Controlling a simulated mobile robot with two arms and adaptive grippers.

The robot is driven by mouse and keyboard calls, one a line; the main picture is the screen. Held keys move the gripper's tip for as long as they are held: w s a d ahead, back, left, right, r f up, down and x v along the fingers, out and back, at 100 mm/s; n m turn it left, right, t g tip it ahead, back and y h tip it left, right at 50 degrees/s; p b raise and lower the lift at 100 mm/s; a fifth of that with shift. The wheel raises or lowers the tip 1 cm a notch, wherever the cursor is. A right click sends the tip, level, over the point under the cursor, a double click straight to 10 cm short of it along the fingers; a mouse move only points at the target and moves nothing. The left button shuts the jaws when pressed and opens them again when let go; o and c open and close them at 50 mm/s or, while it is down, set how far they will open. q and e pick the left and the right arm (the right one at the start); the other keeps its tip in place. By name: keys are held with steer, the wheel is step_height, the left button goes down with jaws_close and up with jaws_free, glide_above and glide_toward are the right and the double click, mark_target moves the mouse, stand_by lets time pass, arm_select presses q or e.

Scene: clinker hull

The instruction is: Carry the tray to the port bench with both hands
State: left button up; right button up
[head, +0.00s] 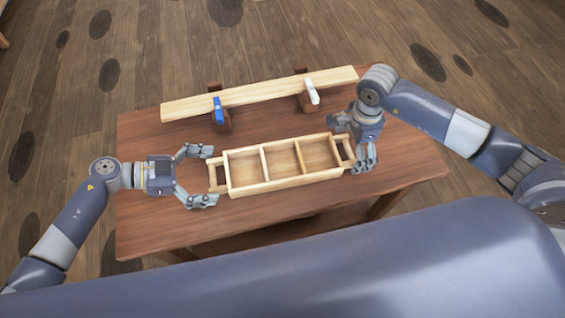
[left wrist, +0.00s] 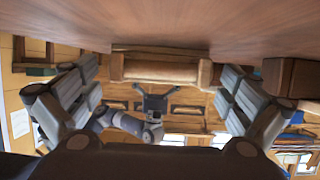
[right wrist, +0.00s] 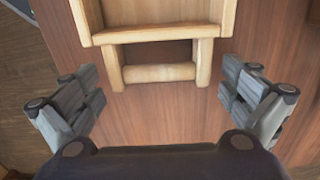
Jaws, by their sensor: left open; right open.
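The tray (head: 283,185) is a pale wooden box with three compartments and a bar handle at each end, lying empty on the table. My left gripper (head: 213,175) is open at the tray's left handle, its fingers on either side of it and apart from it. The left wrist view shows that handle (left wrist: 160,71) between the open fingers. My right gripper (head: 352,146) is open, pointing down at the tray's right end. In the right wrist view the right handle (right wrist: 160,73) lies ahead, between the spread fingers. I cannot identify the port bench in these views.
The brown table (head: 150,220) carries a long pale plank (head: 260,94) on dark blocks behind the tray, with a blue clamp (head: 218,110) and a white clamp (head: 312,92). The table's left and right ends are clear. Plank floor (head: 150,50) surrounds it.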

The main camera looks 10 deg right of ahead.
arm_select(q)
steer(key=c, duration=1)
arm_select(e)
steer(key=c, duration=1)
arm_select(q)
steer(key=shift+r, duration=0.15)
arm_select(e)
steer(key=shift+r, duration=0.15)
arm_select(q)
step_height(320, 180, up, 5)
steer(key=p, duration=0.5)
arm_select(e)
step_height(320, 180, up, 5)
steer(key=shift+f, duration=0.1)
